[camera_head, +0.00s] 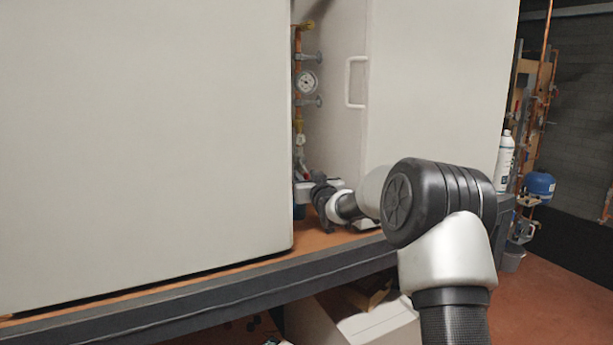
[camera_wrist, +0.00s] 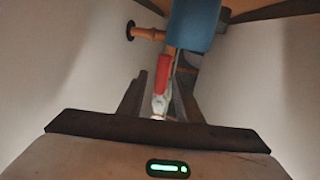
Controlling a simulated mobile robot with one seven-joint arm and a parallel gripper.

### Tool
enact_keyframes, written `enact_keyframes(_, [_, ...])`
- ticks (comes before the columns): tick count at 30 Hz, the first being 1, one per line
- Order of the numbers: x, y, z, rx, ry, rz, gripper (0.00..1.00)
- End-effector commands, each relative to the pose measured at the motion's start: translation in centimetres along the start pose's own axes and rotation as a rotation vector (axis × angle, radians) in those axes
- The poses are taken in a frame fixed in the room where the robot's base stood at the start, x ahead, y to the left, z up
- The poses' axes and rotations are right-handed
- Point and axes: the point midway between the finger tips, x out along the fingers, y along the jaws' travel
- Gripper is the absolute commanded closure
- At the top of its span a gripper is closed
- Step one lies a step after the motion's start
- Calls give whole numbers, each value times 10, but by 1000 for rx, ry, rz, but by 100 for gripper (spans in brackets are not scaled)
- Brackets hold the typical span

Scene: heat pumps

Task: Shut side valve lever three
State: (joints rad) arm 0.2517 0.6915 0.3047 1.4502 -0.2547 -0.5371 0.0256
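In the wrist view a red-handled valve lever (camera_wrist: 162,75) with a pale metal lower end lies lengthwise between the fingers of my gripper (camera_wrist: 159,88). The fingers stand apart on either side of it, and I see a gap at the left finger. Contact on the right side is unclear. I cannot tell from the picture which number this lever has. In the head view my gripper reaches into the gap between the white panels, at the foot of the copper pipe (camera_head: 298,118). Its fingertips and the lever are hard to make out there.
A blue cylinder (camera_wrist: 194,24) and a copper pipe stub (camera_wrist: 149,34) are just beyond the lever. White walls close in on both sides. In the head view a pressure gauge (camera_head: 307,82), a white door handle (camera_head: 356,82) and the bench edge (camera_head: 200,297) border the gap.

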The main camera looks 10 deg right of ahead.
Motion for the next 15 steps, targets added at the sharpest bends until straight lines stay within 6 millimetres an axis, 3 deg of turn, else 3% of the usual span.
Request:
enact_keyframes(5, [0,0,0,0,0,0,68])
enact_keyframes(11, [0,0,0,0,0,0,100])
enact_keyframes(15, [0,0,0,0,0,0,100])
